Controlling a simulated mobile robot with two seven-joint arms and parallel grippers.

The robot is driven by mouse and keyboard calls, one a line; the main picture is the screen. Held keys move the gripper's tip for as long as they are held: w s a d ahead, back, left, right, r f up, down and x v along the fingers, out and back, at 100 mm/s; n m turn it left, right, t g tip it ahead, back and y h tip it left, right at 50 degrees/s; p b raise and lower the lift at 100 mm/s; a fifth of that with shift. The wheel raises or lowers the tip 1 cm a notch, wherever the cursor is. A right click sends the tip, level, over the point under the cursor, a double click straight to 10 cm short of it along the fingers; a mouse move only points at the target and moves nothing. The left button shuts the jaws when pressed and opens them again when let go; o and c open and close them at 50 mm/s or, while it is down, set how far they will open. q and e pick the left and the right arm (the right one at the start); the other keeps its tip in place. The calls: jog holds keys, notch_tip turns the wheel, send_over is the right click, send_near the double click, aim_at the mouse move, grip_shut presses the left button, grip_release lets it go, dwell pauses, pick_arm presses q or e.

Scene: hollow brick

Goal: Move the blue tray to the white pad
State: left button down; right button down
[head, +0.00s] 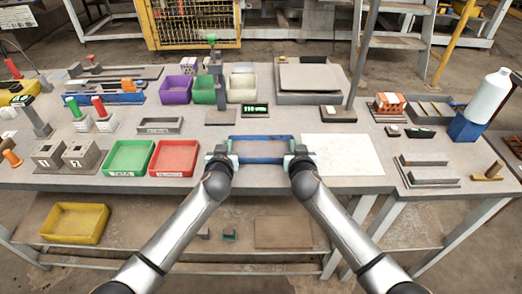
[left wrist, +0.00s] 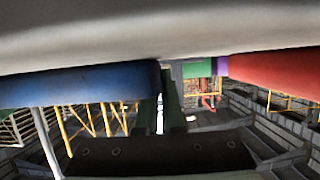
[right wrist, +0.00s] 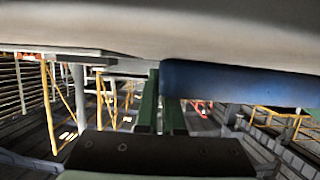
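The blue tray (head: 262,138) lies level near the front middle of the table, just right of the red tray. The white pad (head: 341,155) lies flat and bare to its right. My left gripper (head: 221,156) is at the tray's left end and my right gripper (head: 299,158) at its right end. The tray wall passes between the narrowly spaced fingers in the left wrist view (left wrist: 90,86) and in the right wrist view (right wrist: 240,82). Both grippers look shut on the end walls. I cannot tell whether the tray touches the table.
The red tray (head: 174,158) and green tray (head: 129,158) stand to the left. Grey brackets (head: 428,172) lie to the right of the pad. A yellow tray (head: 75,223) is on the lower shelf.

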pick_arm(q)
jog(key=shift+r, duration=0.15)
pick_arm(e)
jog(key=shift+r, duration=0.15)
dwell(0.4)
